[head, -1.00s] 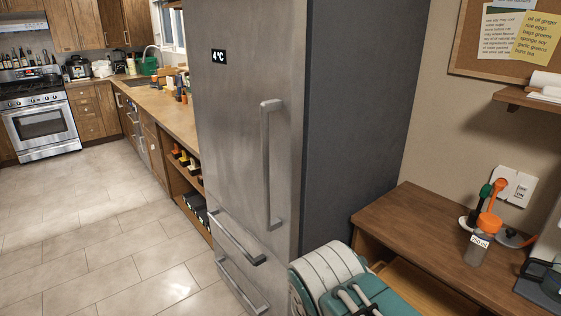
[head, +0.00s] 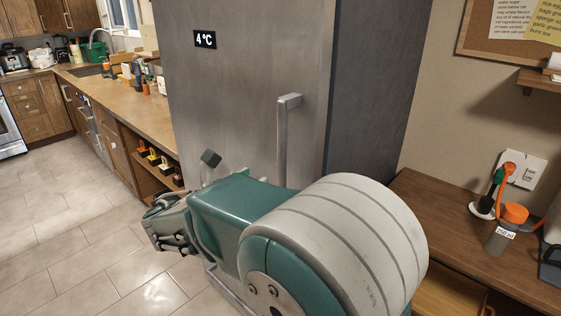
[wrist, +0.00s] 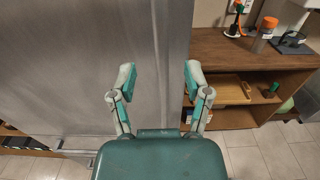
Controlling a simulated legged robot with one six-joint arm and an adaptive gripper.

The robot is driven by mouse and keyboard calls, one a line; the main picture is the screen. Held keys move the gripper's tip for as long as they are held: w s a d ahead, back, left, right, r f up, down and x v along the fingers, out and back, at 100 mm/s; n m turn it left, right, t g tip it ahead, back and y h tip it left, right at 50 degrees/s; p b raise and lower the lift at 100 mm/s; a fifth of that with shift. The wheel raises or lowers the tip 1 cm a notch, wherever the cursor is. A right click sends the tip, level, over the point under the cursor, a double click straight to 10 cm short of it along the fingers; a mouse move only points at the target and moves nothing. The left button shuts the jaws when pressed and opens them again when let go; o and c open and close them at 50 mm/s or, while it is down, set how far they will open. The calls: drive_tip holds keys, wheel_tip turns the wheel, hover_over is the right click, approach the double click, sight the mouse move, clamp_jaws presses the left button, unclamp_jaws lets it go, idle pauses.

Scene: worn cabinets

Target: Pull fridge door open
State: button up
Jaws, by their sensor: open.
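The grey metal fridge door (head: 230,90) is shut, with a "4 °C" display near its top. Its vertical bar handle (head: 283,140) is on the right side of the door; my arm hides its lower part. My gripper (wrist: 159,78) is open, its two fingers spread in front of the fridge in the wrist view. A vertical strip runs between the fingers there; I cannot tell whether it is the handle or the door's edge. I see no clear contact.
A wooden desk (head: 440,215) with an orange-capped bottle (head: 508,228) stands right of the fridge. A wooden counter (head: 120,105) runs along the left. Tiled floor (head: 75,215) is clear at the left. A drawer handle (wrist: 78,152) sits low on the fridge.

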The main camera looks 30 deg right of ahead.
sight(278, 163)
drive_tip(key=x, duration=0.9)
drive_tip(key=shift+w+d+f, duration=0.1)
drive_tip(key=shift+d, duration=0.15)
clamp_jaws()
